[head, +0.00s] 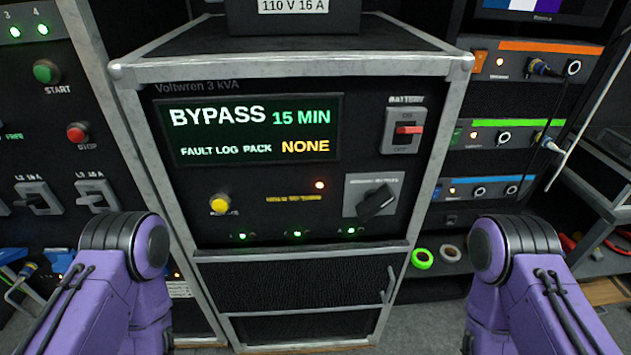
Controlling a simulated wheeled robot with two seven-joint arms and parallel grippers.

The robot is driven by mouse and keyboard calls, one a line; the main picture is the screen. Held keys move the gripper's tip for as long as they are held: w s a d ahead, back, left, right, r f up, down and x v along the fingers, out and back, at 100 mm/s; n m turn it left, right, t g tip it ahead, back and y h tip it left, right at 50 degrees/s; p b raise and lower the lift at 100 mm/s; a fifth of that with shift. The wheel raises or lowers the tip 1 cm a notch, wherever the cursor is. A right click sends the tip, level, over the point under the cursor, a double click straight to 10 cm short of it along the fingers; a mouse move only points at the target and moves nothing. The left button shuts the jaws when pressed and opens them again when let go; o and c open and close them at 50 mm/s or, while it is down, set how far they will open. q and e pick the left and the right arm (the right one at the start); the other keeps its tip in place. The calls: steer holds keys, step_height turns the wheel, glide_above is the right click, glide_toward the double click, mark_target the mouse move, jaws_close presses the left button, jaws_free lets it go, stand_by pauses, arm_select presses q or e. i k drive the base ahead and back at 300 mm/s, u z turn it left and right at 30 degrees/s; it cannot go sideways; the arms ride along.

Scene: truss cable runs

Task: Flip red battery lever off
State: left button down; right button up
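The red battery lever (409,129) sits on a light grey switch plate (402,146) under a "BATTERY" label, at the upper right of the black Voltwren panel. The plate has small marks above and below the lever, the lower one reading like OFF. The lever sticks out about mid-plate; I cannot tell surely which position it is in. The display (249,131) reads "BYPASS 15 MIN" and "FAULT LOG PACK NONE". Only purple links of my two arms show, at the lower left and lower right. Both grippers are out of view, and nothing touches the lever.
Below the lever is a black rotary knob (375,205) on a grey plate. A yellow button (220,204) is at the panel's lower left. A breaker panel with a green START button (46,71) stands left. Rack units (493,134) and tape rolls (422,258) are right. Space before the panel is clear.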

mark_target(415, 129)
steer(key=z, duration=1.7)
steer(key=k, duration=1.1)
steer(key=u, duration=1.35)
steer(key=i, duration=1)
